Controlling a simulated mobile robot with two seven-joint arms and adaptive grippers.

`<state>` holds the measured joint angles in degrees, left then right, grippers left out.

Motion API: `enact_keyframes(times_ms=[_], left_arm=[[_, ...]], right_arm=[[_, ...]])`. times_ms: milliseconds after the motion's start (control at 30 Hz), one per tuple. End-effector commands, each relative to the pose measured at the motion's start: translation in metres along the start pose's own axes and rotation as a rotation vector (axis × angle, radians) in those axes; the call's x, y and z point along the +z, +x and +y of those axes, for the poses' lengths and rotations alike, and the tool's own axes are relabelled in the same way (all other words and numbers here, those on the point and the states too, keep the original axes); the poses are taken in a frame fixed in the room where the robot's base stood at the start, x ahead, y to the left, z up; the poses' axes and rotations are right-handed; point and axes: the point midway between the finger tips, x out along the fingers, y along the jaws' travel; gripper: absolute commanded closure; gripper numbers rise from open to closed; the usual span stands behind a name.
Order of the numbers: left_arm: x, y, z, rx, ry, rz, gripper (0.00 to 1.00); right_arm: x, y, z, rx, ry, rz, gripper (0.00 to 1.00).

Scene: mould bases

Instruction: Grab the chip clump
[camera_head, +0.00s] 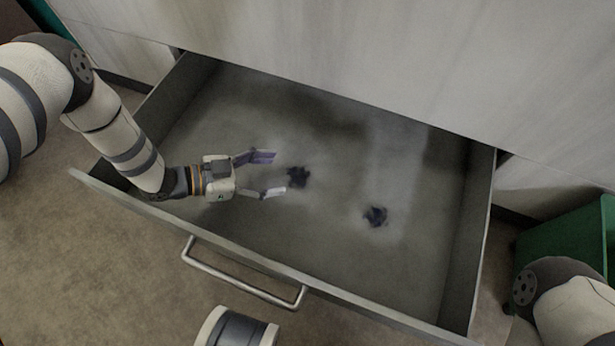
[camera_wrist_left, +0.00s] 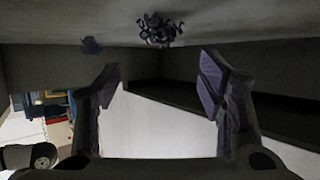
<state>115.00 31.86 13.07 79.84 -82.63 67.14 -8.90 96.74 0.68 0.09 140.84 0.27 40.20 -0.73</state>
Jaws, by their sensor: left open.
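Two dark, tangled chip clumps lie on the floor of an open grey drawer (camera_head: 330,245). The nearer clump (camera_head: 298,177) is just beyond my left gripper's fingertips, and the other clump (camera_head: 376,216) lies farther right. My left gripper (camera_head: 268,174) is inside the drawer, open and empty, its fingers pointing right toward the nearer clump without touching it. In the left wrist view one large spiky clump (camera_wrist_left: 158,30) and a smaller one (camera_wrist_left: 91,45) show above the open fingers (camera_wrist_left: 165,85). My right arm shows at the lower right; its gripper is out of view.
The drawer's front wall with its metal handle (camera_head: 243,274) and the right side wall (camera_head: 468,240) bound the space. The cabinet face (camera_head: 380,60) overhangs the back of the drawer. A green bin (camera_head: 567,240) stands at the right. The drawer floor around the clumps is clear.

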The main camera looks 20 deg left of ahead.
Motion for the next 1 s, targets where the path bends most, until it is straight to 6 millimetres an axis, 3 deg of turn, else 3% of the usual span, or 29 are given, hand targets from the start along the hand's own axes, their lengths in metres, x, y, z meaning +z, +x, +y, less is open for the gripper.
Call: enact_keyframes(times_ms=[33,233,500,767,900,1000], left_arm=[[0.007,0.003,0.0,0.001,-0.002,-0.001,0.37],[0.005,0.023,-0.001,0.0,-0.001,0.001,0.37],[0.006,0.073,0.0,0.001,-0.001,-0.001,0.37],[0.004,0.077,0.0,0.0,-0.002,-0.001,0.37],[0.004,0.077,0.0,0.0,-0.002,-0.001,0.69],[0.004,0.077,0.0,0.0,-0.002,-0.002,0.86]], right_arm=[[-0.003,0.003,0.0,0.0,-0.001,-0.008,0.6],[-0.006,0.006,-0.001,0.0,-0.002,-0.013,0.6],[-0.018,0.015,-0.003,-0.002,-0.006,-0.02,0.6],[-0.018,0.015,-0.003,-0.002,-0.007,-0.02,0.6],[-0.018,0.015,-0.003,-0.002,-0.007,-0.019,0.6],[-0.018,0.015,-0.003,-0.002,-0.007,-0.019,0.6]])
